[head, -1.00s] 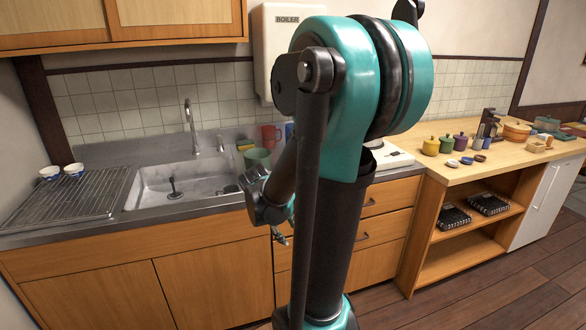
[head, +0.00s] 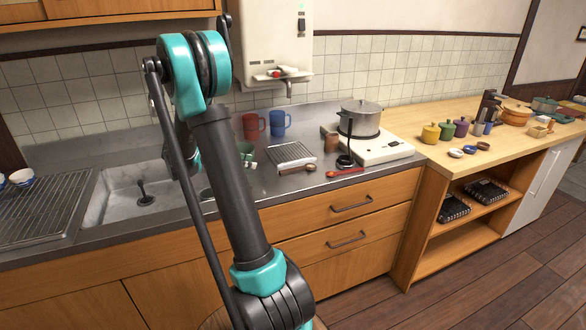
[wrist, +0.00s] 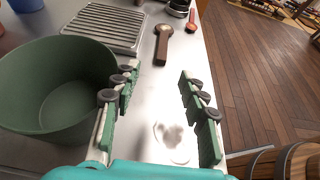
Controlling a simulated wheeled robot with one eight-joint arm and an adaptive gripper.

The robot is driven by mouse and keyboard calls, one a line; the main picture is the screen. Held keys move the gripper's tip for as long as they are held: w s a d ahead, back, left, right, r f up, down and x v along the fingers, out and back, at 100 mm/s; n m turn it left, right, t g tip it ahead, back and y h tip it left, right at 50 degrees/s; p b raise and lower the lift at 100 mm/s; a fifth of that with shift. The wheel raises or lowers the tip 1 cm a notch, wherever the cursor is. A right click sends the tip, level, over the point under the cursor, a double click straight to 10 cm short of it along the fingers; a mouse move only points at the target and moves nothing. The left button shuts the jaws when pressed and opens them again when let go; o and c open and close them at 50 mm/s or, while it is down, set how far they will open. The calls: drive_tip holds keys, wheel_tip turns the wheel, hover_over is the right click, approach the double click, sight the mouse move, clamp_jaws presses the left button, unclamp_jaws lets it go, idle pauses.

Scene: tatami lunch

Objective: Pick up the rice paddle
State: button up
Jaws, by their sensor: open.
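In the wrist view, a pale, whitish flat shape (wrist: 175,138) lies on the steel counter between the bases of my gripper's fingers. It looks like the rice paddle, but its outline blends into the counter. My gripper (wrist: 158,80) is open and empty, with its green-padded fingers spread just above the counter. In the head view, only a small part of my gripper (head: 249,161) shows beside my arm, and I cannot make out the pale shape there.
A large green bowl (wrist: 45,112) stands close to the left finger. Beyond the fingertips are a wire rack (wrist: 112,27), a brown spoon (wrist: 163,45) and a red spoon (head: 345,173). Red (head: 250,126) and blue (head: 279,123) mugs stand behind. The counter edge is close on the right.

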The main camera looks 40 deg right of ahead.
approach(292, 169)
drive_tip(key=x, duration=0.3)
drive_tip(key=shift+w+d, duration=0.2)
drive_tip(key=shift+w, duration=0.1)
drive_tip(key=x, duration=0.5)
drive_tip(key=shift+s+f, duration=0.1)
drive_tip(key=shift+s, duration=0.25)
clamp_jaws()
